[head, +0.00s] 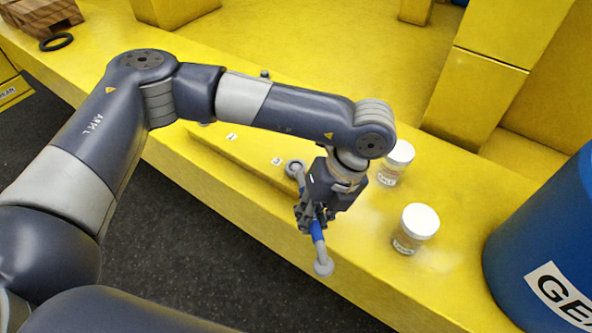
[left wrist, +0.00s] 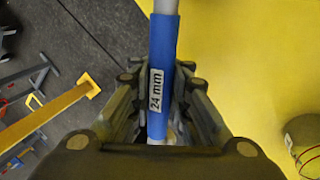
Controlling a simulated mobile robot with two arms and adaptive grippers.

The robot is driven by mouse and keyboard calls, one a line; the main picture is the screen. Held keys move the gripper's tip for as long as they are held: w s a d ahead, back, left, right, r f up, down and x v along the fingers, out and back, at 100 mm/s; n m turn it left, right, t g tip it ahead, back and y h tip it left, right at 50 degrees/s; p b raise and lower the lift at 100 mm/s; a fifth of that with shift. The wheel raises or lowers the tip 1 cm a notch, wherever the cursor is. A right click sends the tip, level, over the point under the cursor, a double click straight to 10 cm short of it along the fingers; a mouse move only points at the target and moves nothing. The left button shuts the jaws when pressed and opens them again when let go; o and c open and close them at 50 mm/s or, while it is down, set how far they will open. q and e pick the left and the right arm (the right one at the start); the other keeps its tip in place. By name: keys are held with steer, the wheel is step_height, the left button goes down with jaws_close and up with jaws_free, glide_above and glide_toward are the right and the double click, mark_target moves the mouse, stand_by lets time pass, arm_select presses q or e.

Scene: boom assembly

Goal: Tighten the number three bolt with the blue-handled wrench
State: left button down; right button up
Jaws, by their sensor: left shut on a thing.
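The blue-handled wrench (head: 318,232) is in my left gripper (head: 309,214), out over the front edge of the yellow structure. Its upper ring end (head: 295,168) is beside the "3" label (head: 277,161); I cannot tell whether it sits around the number three bolt, which I cannot make out. Its lower end (head: 323,267) points toward the front. In the left wrist view, the blue handle (left wrist: 161,50) with a "24 mm" label runs between the fingers of my left gripper (left wrist: 158,100). Both wrench ends are out of that view. My right gripper is not in view.
Two white-lidded jars (head: 417,224) (head: 397,160) stand right of the gripper. A blue barrel (head: 545,240) is at the right edge. A "1" label (head: 231,136) is farther left. A black ring (head: 56,42) and wooden block (head: 38,14) lie at the far left.

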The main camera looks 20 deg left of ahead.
arm_select(q)
steer(key=shift+s+a, duration=0.1)
stand_by(0.4)
steer(key=shift+a+m+b, duration=0.2)
steer(key=shift+m+b, duration=0.1)
steer(key=shift+s+a, duration=0.15)
steer(key=shift+a, duration=0.1)
steer(key=shift+b, duration=0.3)
steer(key=shift+s+a+m+t+b, duration=0.15)
steer(key=shift+a+m+t+b, duration=0.15)
steer(key=shift+a+m, duration=0.15)
steer(key=shift+d, duration=0.15)
